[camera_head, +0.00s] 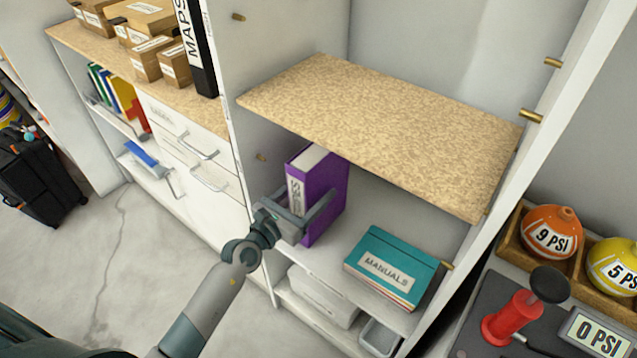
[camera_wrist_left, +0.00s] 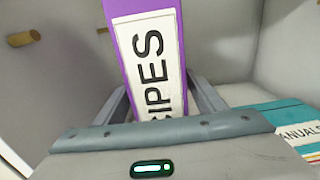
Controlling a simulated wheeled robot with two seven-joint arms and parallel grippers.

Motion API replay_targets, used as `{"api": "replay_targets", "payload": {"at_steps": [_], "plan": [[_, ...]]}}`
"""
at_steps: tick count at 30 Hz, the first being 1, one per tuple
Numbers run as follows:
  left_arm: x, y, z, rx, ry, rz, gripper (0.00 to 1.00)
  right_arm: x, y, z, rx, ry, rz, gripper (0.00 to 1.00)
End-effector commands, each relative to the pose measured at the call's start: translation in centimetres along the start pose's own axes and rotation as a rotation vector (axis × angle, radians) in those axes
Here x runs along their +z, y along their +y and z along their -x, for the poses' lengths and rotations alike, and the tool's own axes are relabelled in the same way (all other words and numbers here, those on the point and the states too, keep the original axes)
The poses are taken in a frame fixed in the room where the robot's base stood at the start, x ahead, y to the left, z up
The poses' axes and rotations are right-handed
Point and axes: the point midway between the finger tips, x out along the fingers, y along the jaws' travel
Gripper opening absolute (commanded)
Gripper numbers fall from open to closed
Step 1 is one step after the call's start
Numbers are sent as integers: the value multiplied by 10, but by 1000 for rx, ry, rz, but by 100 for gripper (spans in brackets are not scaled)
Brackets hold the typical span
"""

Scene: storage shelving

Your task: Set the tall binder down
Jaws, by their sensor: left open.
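The tall purple binder (camera_head: 325,199), with a white spine label, stands upright on the lower shelf board under the speckled shelf. In the left wrist view the binder (camera_wrist_left: 117,9) fills the middle, and its label reads "IPES" with the start hidden behind my gripper. My left gripper (camera_head: 311,207) is open, with one finger on each side of the binder near its lower part. In the left wrist view slim gaps seem to show beside it, but contact is unclear. The binder's base is partly hidden. My right gripper is not in view.
A teal "MANUALS" box (camera_head: 397,262) lies right of the binder. The speckled shelf (camera_head: 390,130) hangs above and is bare. White cabinet walls flank the bay. A tray with orange (camera_head: 552,232) and yellow balls and a red pump (camera_head: 512,318) stand at the right.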

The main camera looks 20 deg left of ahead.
Motion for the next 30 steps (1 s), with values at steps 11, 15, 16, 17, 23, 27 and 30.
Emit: {"api": "replay_targets", "payload": {"at_steps": [11, 15, 16, 17, 23, 27, 30], "plan": [[-2, 0, 65, -1, 2, 0, 64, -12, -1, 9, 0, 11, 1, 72], [-1, 0, 79, 0, 1, 0, 64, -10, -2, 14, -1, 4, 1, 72], [-1, 0, 81, 0, 0, 0, 64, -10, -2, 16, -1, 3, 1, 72], [0, 0, 82, 0, 0, 0, 64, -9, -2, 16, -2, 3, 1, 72], [0, 0, 86, 0, 0, 1, 64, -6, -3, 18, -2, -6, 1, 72], [0, 0, 86, 0, 0, 1, 64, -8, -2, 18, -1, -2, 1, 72], [0, 0, 86, -1, 0, 1, 64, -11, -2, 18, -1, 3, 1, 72]]}}
